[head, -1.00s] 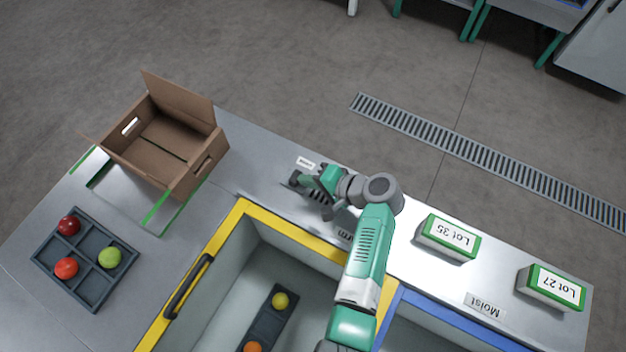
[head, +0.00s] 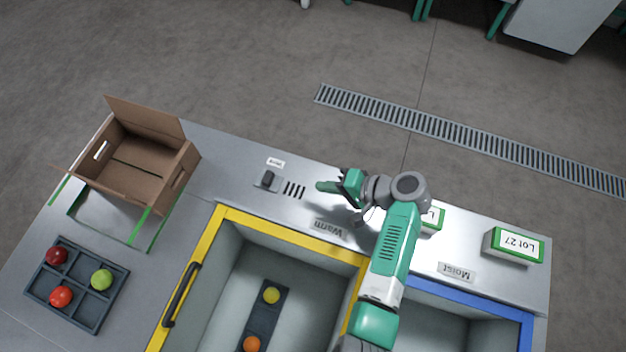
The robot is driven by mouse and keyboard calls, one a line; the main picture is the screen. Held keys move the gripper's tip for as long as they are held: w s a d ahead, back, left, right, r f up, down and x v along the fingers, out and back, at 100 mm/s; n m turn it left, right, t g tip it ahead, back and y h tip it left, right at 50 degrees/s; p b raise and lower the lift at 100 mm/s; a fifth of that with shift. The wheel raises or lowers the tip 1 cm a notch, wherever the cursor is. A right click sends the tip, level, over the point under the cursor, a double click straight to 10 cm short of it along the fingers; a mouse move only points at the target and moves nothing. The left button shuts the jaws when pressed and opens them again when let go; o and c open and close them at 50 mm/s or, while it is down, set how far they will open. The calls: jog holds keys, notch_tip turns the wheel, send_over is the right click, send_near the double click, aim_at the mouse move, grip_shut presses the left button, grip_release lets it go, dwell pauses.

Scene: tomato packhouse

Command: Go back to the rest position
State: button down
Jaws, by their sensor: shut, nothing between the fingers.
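My gripper (head: 326,187) is at the end of my green and grey arm, above the steel counter (head: 225,172) behind the yellow-rimmed bin. It is shut with nothing in it and points left. A small dark switch (head: 268,179) on the counter stands to its left, apart from it. My arm hides part of the Lot 35 box (head: 433,219).
The yellow-rimmed Warm bin (head: 290,238) holds a yellow and an orange tomato on a dark strip. A blue-rimmed bin (head: 480,308) is on the right. An open cardboard box (head: 150,150) and a grey tray (head: 95,313) with three tomatoes are on the left. The Lot 27 box (head: 513,245) stands far right.

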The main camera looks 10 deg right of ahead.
dwell(0.7)
jog(key=w+a+r+n+t+h+p, duration=0.15)
jog(key=w+r+t+h, duration=0.25)
jog(key=r, duration=1.3)
jog(key=w+r+n+t+h+p, duration=0.3)
jog(key=w+r+t+h, duration=0.15)
jog(key=r, duration=1.25)
jog(key=s+a+r+t+h+p, duration=0.1)
jog(key=s+a+r+t+p, duration=0.2)
jog(key=s+r, duration=0.7)
jog(key=s+a+r+n+t+p, duration=0.1)
jog(key=s+a+r+t+p, duration=0.2)
jog(key=r, duration=1.3)
jog(key=s+a+r+t+h+p, duration=0.15)
jog(key=s+r+t, duration=0.45)
jog(key=r, duration=0.7)
notch_tip(320, 180, up, 33)
jog(key=g+y+p, duration=0.1)
jog(key=p, duration=3.2)
jog(key=shift+s+f, duration=0.15)
jog(key=shift+s, duration=0.05)
